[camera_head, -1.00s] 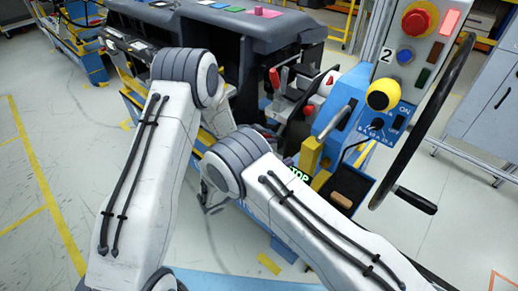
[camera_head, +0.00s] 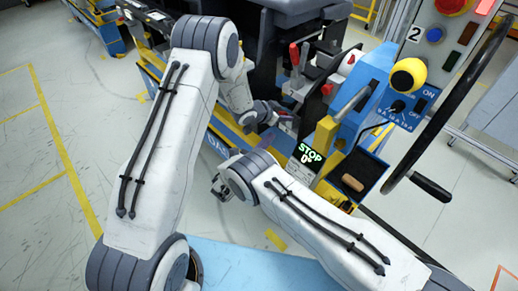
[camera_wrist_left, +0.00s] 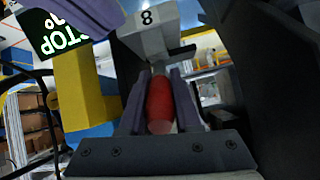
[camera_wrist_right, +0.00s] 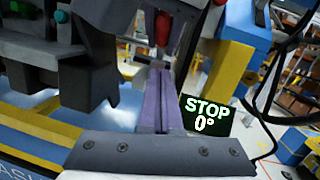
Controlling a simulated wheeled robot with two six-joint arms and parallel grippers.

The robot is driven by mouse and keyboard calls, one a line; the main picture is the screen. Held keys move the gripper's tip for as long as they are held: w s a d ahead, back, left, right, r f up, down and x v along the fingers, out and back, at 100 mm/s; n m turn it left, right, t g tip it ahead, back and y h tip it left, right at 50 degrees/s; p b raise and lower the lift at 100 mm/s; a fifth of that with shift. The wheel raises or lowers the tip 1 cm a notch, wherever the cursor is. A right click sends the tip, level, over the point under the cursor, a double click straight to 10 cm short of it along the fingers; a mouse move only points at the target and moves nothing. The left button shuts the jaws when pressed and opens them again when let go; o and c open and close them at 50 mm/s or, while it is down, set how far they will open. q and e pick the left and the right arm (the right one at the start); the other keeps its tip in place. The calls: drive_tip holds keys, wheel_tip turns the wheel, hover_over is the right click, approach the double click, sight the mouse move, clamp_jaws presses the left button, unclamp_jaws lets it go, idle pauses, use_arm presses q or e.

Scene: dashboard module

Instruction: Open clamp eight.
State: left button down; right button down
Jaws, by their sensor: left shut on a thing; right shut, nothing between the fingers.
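Clamp eight shows in the left wrist view as a grey block with an "8" label (camera_wrist_left: 147,18) and a red handle (camera_wrist_left: 160,104) below it. My left gripper (camera_wrist_left: 160,100) is shut on this red handle, one purple finger on each side. In the head view my left gripper (camera_head: 286,122) is low at the front of the fixture, and its wrist largely hides the clamp. My right gripper (camera_wrist_right: 157,98) is shut and empty; its purple fingers meet in the right wrist view. In the head view my right gripper (camera_head: 221,189) is lower and left of the display.
A display (camera_head: 309,157) reading STOP 0° stands right of my grippers, beside a yellow block (camera_head: 326,132). Another red-handled lever (camera_head: 294,54) stands behind. A blue control panel (camera_head: 405,100) and a black handwheel (camera_head: 450,100) are at the right. Floor at left is clear.

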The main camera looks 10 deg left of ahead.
drive_tip(key=shift+w+d+r, duration=0.35)
drive_tip(key=shift+w+r, duration=0.5)
drive_tip(key=shift+w, duration=0.05)
drive_tip(key=shift+w+d+r, duration=0.3)
drive_tip(key=shift+w+r, duration=0.55)
drive_tip(key=shift+w, duration=0.05)
drive_tip(key=shift+r, duration=0.1)
